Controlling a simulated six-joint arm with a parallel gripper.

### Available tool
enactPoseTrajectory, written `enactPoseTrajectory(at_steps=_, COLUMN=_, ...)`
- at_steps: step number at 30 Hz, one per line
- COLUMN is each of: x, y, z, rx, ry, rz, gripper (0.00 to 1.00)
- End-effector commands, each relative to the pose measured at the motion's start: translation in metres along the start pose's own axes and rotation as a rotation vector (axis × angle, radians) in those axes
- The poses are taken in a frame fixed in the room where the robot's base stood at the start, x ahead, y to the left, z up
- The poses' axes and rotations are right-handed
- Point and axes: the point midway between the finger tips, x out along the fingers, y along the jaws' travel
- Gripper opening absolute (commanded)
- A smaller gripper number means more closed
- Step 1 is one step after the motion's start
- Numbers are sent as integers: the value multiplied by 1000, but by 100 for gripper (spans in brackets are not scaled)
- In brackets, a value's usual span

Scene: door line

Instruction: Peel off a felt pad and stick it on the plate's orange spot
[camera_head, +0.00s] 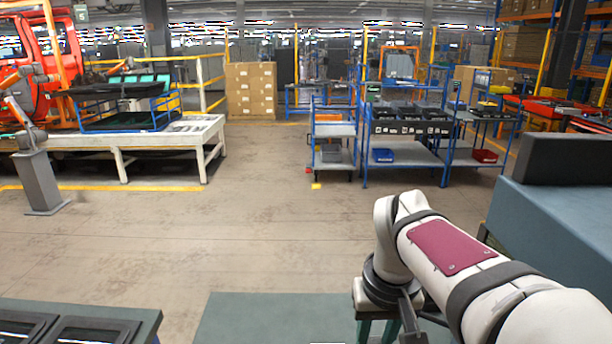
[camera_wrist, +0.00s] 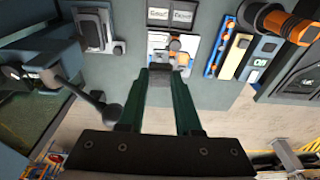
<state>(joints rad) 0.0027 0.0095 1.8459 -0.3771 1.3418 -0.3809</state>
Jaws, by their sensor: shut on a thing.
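My gripper (camera_wrist: 162,73) reaches up the middle of the wrist view with two green fingers. It is shut on a small grey thing between the fingertips; I cannot tell whether this is a felt pad. Just beyond the tips, a pale panel (camera_wrist: 158,40) carries a small orange and white item (camera_wrist: 174,46); I cannot tell whether it is the plate's orange spot. The fingers hide part of the area below. In the head view, the green fingers show at the bottom edge, and their tips are out of frame.
In the wrist view, an orange and black cylinder (camera_wrist: 285,24) lies upper right, beside several narrow bars and boxes. A dark rod with a round knob (camera_wrist: 112,113) is left of the fingers. Shelved carts (camera_head: 405,140) stand far off.

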Motion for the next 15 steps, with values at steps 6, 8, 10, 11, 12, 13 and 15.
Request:
enactPoseTrajectory(at_steps=6, x=0, y=0, z=0, rx=0, ry=1, rz=0, gripper=2)
enactPoseTrajectory(at_steps=8, x=0, y=0, z=-1, rx=0, ry=1, rz=0, gripper=0)
enactPoseTrajectory(at_steps=10, x=0, y=-1, z=-1, rx=0, ry=1, rz=0, gripper=0)
enactPoseTrajectory(at_steps=11, x=0, y=-1, z=-1, rx=0, ry=1, rz=0, gripper=0)
enactPoseTrajectory(at_steps=12, x=0, y=-1, z=-1, rx=0, ry=1, rz=0, gripper=0)
enactPoseTrajectory(at_steps=13, x=0, y=-1, z=-1, rx=-1, ry=1, rz=0, gripper=0)
enactPoseTrajectory(at_steps=15, x=0, y=-3, z=-3, rx=-17, ry=0, rz=-2, gripper=0)
